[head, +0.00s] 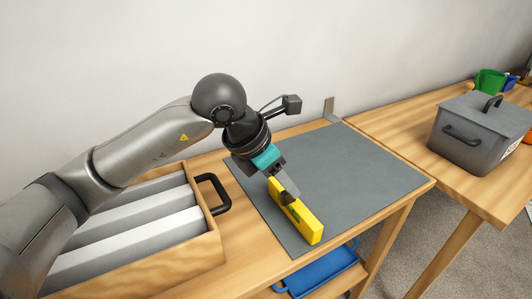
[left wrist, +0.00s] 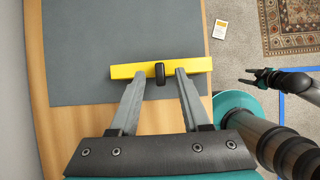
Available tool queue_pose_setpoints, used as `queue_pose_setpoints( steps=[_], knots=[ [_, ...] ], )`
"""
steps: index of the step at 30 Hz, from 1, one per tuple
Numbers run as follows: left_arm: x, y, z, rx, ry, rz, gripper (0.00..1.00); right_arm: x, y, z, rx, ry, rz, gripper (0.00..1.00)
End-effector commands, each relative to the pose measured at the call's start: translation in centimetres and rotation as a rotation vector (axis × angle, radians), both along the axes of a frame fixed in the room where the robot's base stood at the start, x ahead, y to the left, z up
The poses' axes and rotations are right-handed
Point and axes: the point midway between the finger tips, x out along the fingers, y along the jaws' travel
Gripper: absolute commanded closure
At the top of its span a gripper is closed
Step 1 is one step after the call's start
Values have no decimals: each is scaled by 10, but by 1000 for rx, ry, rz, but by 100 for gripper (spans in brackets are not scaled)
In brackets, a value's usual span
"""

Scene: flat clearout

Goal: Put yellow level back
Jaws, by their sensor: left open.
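The yellow level (head: 305,222) lies on the grey mat (head: 350,165), near the mat's front left part. In the left wrist view the level (left wrist: 205,65) runs crosswise ahead of my left gripper, with a dark block (left wrist: 160,74) at its middle. My left gripper (head: 284,192) points down at the level and is open. In the left wrist view its fingertips (left wrist: 161,71) reach the level's near edge on either side of the dark block. Whether they touch cannot be told. My right gripper (left wrist: 252,77) shows small at the right of that view, open and empty, away from the level.
A wooden drawer (head: 205,250) with white dividers and a black handle (head: 215,195) stands left of the mat. A blue tray (head: 325,272) sits below the tabletop. A grey lidded box (head: 460,150) and green cup (head: 490,82) stand on the right table. Most of the mat is clear.

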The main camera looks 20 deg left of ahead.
Motion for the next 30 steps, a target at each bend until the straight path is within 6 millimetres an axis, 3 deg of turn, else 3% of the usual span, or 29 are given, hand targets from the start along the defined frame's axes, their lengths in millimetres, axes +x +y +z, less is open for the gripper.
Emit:
queue_pose_setpoints(
  steps=[3, 15, 30],
  knots=[
    [-8, 7, 21, 2, -4, 2, 53, -5, -5, -8, -7, 3, 2, 44],
    [-32, 26, 73, 1, -1, 3, 53, -25, -22, -32, -24, 4, 4, 44],
    [-38, 30, 84, 0, 0, 1, 53, -31, -26, -38, -26, 2, 5, 44]
  ],
)
